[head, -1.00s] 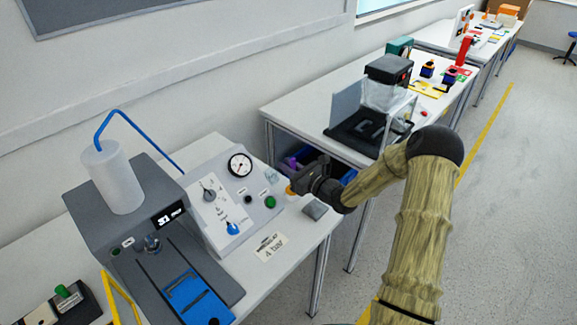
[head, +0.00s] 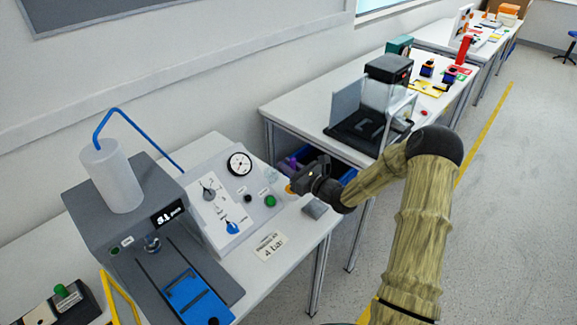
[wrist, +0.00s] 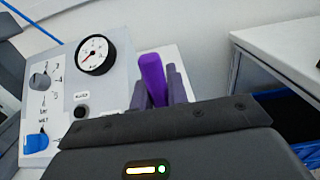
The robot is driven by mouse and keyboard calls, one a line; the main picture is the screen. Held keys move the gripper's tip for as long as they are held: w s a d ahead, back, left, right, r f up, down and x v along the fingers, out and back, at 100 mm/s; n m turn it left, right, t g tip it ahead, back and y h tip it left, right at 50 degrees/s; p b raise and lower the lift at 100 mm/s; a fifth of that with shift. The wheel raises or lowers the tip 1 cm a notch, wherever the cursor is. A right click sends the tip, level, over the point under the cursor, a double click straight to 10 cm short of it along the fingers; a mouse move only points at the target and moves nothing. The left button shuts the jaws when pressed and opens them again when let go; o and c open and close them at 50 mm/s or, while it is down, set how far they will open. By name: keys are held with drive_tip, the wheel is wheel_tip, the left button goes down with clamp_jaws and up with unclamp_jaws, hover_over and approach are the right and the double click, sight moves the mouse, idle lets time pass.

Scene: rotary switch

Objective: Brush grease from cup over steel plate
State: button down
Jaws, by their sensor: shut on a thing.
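My gripper (head: 297,181) is over the right end of the near bench, shut on a purple brush handle. In the wrist view the purple handle (wrist: 152,78) stands between the two fingers (wrist: 160,92), tilted slightly. The lower end of the brush is hidden in the wrist view. A small orange-yellow patch (head: 289,189) shows just under the fingertips in the head view; I cannot tell whether it is grease, cup or bristles. The small grey steel plate (head: 314,209) lies flat on the bench, just below the gripper in the picture. I cannot make out the cup clearly.
A sloped control panel (head: 232,198) with a gauge (head: 240,163) and knobs stands left of the gripper. A grey dispenser (head: 140,200) stands further left. A "4 bar" label (head: 270,245) lies at the bench front. A second bench (head: 300,110) is beyond the gripper.

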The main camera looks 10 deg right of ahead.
drive_tip(key=shift+f, duration=0.3)
idle(0.7)
drive_tip(key=shift+r, duration=0.1)
wheel_tip(320, 180, up, 7)
drive_tip(key=p, duration=0.5)
idle(0.4)
idle(0.6)
wheel_tip(320, 180, up, 10)
drive_tip(key=p, duration=1)
